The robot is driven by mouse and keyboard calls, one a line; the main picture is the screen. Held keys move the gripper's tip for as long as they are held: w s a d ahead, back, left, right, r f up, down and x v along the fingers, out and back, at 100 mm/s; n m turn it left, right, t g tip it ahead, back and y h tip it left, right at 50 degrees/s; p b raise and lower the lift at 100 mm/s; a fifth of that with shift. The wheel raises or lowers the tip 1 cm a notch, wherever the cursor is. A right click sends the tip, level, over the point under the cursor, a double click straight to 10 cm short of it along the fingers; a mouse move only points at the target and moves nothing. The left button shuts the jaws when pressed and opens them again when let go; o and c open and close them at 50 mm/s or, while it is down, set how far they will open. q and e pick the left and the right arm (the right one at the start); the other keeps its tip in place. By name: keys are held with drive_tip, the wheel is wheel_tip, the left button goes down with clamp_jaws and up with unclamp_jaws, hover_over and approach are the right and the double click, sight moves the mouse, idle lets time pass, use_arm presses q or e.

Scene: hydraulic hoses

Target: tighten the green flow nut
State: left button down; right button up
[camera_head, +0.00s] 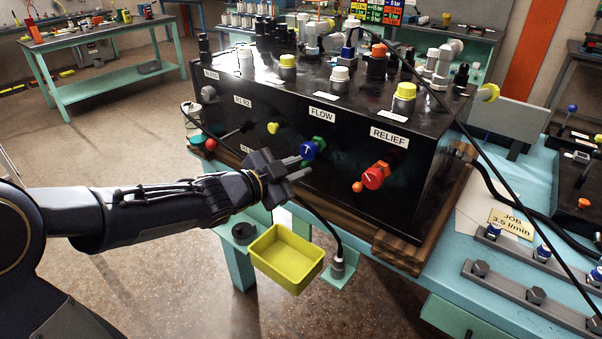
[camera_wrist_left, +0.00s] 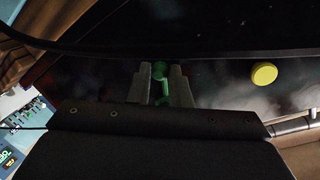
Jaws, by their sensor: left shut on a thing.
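The green flow nut (camera_head: 319,142) sits behind the blue flow knob (camera_head: 308,151) on the front of the black block, below the FLOW label (camera_head: 322,115). My left gripper (camera_head: 301,166) reaches in from the left, its fingertips at the knob and nut. In the left wrist view the green nut (camera_wrist_left: 160,84) shows between the two fingers (camera_wrist_left: 160,92), and the gripper is shut on it. The far side of the nut is hidden. My right gripper is not in view.
A yellow tray (camera_head: 285,258) is below the block. A black hose (camera_head: 318,217) hangs beside it. A yellow button (camera_wrist_left: 264,73) shows in the wrist view.

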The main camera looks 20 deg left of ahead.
use_arm(q)
drive_tip(key=shift+w+a+r+m, duration=0.2)
drive_tip(key=shift+a+m, duration=0.15)
drive_tip(key=shift+m, duration=0.35)
drive_tip(key=c, duration=1.3)
unclamp_jaws()
drive_tip(key=shift+c, duration=0.2)
drive_tip(key=shift+s, duration=0.15)
drive_tip(key=p+v, duration=0.1)
drive_tip(key=v, duration=0.6)
drive_tip(key=shift+s, duration=0.35)
drive_tip(key=shift+a+r, duration=0.1)
